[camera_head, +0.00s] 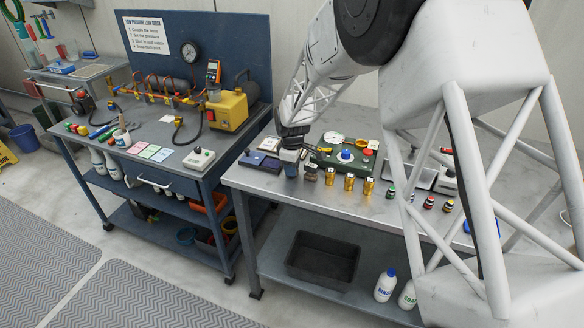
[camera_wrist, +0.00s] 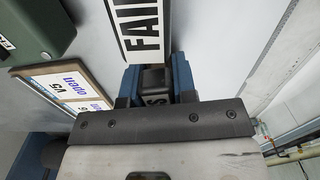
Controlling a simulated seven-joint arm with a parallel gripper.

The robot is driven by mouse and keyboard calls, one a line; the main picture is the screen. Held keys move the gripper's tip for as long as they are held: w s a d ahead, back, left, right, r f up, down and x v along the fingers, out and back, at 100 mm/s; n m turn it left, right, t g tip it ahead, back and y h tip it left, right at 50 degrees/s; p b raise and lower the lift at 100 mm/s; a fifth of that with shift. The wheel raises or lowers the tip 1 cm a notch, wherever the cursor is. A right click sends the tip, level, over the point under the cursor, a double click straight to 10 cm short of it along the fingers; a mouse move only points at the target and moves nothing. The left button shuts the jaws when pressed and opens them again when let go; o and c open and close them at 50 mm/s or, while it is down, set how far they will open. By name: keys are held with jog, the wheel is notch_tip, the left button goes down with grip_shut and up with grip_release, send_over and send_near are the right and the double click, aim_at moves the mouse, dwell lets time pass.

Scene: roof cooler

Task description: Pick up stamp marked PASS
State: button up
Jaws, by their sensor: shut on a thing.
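My gripper (camera_head: 291,157) is low over the left part of the steel bench in the head view. In the wrist view its two blue fingers (camera_wrist: 155,88) are shut on a dark stamp (camera_wrist: 153,79). A second stamp with a white label reading FAIL (camera_wrist: 141,35) stands just beyond the held one. In the head view it is likely the small brown block (camera_head: 311,173) right of my gripper. Whether the held stamp touches the bench is unclear.
A framed card (camera_wrist: 62,91) and a green case (camera_wrist: 32,30) lie close on the left in the wrist view. Brass fittings (camera_head: 349,182) and small bottles (camera_head: 429,201) line the bench front. A dark blue pad (camera_head: 258,162) lies left of my gripper.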

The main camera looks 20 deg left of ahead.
jog(key=shift+r, duration=0.1)
jog(key=shift+r, duration=0.75)
notch_tip(320, 180, up, 2)
jog(key=shift+r, duration=0.1)
jog(key=s+d+r, duration=0.1)
jog(key=s+d, duration=0.8)
jog(key=s, duration=0.4)
jog(key=shift+s, duration=0.15)
